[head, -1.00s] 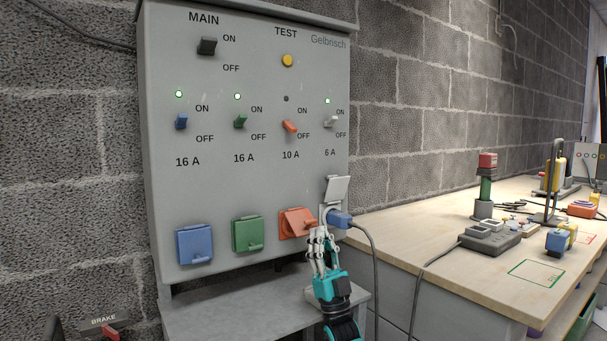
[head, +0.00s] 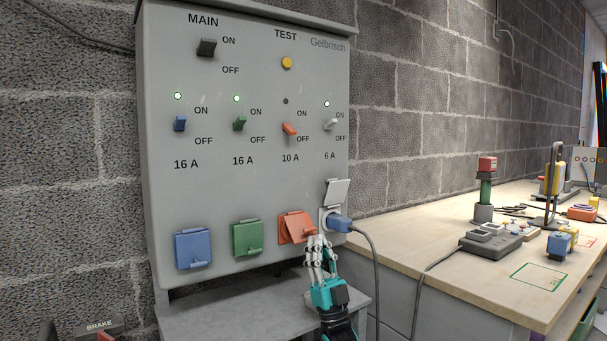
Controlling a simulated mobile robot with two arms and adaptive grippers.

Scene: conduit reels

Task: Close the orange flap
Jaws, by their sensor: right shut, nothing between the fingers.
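The orange flap (head: 297,225) sits in the lower row of the grey panel (head: 240,180), between the green flap (head: 247,237) and the white socket. It stands tilted slightly out from its socket at the bottom. My right gripper (head: 318,242) is shut and empty, just below the lower right corner of the orange flap, close to its small tab; I cannot tell whether it touches. My left gripper is not in view.
The white flap (head: 337,192) stands raised, with a blue plug (head: 340,223) in its socket and a grey cable (head: 374,270) hanging down. A blue flap (head: 193,248) is at left. A grey ledge (head: 230,310) lies below. A workbench (head: 430,230) with tools stands right.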

